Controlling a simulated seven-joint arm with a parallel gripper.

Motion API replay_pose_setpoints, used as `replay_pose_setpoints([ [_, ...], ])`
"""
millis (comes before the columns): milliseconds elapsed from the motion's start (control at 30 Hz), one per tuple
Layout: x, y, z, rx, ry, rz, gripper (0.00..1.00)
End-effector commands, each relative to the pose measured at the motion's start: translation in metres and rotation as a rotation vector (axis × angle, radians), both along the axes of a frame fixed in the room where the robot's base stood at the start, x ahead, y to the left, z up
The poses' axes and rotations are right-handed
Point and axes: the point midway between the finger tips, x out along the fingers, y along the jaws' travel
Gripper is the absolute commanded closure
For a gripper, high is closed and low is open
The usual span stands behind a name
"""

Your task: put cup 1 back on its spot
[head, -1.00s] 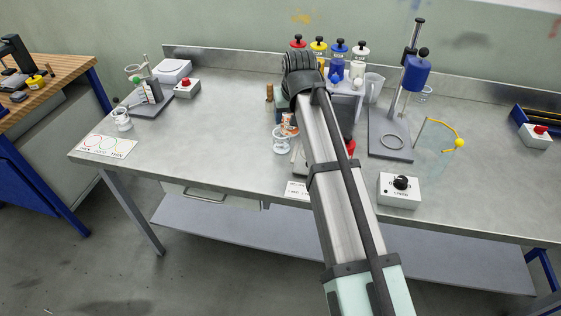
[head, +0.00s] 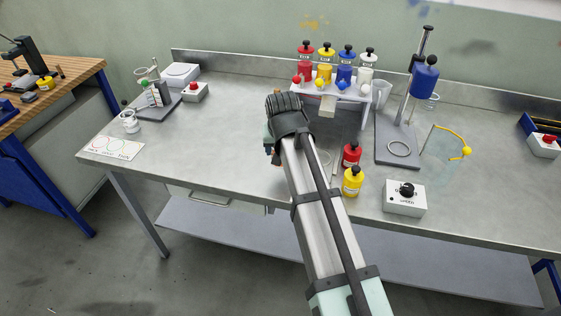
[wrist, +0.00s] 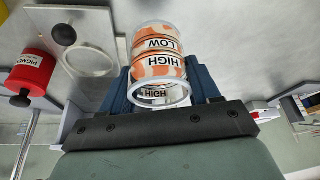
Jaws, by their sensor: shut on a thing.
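My gripper (wrist: 160,88) is shut on a clear cup (wrist: 159,62) in the wrist view, with a blue finger on either side. The cup has orange patches and bands reading HIGH and LOW; I cannot read a cup number on it. In the head view my arm hides the held cup. I cannot tell which spot belongs to cup 1.
A red bottle (head: 351,155) and a yellow bottle (head: 352,182) stand right of my arm. Behind is a white rack (head: 367,92) with several bottles. A stand (head: 398,151) and a speed box (head: 405,199) are farther right. The table between arm and card is clear.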

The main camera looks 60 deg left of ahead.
Motion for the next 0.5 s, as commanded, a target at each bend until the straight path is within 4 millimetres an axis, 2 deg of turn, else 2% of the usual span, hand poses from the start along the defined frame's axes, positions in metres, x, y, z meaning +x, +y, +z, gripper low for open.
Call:
replay_pose_setpoints([
  [500, 0.0, 0.0, -0.049, 0.0, 0.0, 0.001, 0.78],
])
